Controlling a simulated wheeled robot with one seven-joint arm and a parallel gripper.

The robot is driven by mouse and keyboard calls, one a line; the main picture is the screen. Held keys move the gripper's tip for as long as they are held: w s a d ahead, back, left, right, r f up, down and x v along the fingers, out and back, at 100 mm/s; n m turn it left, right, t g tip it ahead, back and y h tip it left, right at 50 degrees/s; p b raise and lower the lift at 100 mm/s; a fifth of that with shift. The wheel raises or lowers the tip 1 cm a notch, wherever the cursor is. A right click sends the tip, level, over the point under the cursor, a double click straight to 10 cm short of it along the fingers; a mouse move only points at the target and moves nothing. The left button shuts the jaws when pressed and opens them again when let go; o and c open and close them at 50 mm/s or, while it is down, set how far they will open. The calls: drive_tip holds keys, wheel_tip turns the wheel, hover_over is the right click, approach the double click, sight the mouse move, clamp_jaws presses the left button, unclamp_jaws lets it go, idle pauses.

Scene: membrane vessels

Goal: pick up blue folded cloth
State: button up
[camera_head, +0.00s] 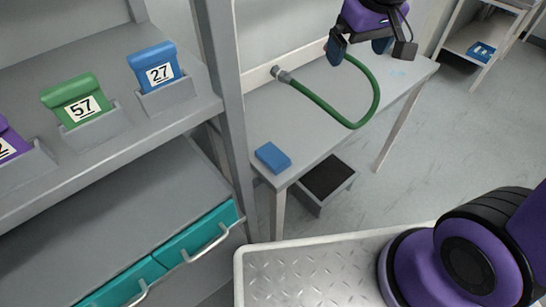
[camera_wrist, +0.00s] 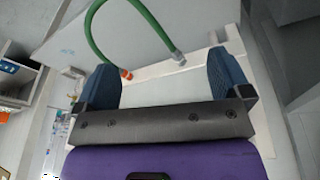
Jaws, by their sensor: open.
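The blue folded cloth (camera_head: 273,157) is a small flat block lying on the near left corner of the grey table (camera_head: 310,122). My gripper (camera_head: 360,47) is above the far part of the table, up and to the right of the cloth and well apart from it. Its two blue fingers are spread wide, with nothing between them; they also show in the wrist view (camera_wrist: 164,82). The cloth does not show in the wrist view.
A green hose (camera_head: 331,107) curves over the table between my gripper and the cloth. A grey upright post (camera_head: 228,85) stands left of the table. The shelf (camera_head: 112,155) holds numbered blue, green and purple items. A dark-topped step (camera_head: 324,180) is below the table.

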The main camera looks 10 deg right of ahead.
drive_tip(key=w+a+f+n+g, duration=0.15)
drive_tip(key=w+a+f, duration=0.25)
drive_tip(key=a+f, duration=0.45)
drive_tip(key=n+g, duration=0.1)
drive_tip(key=n, duration=0.1)
hover_over(273, 155)
drive_tip(key=f, duration=1.9)
drive_tip(key=shift+w+d+f, duration=0.15)
drive_tip(key=shift+w, duration=0.05)
drive_tip(key=f, duration=0.3)
drive_tip(key=shift+s+f, duration=0.3)
drive_tip(key=shift+f, duration=0.85)
drive_tip(key=c, duration=1.1)
drive_tip(key=shift+r, duration=0.15)
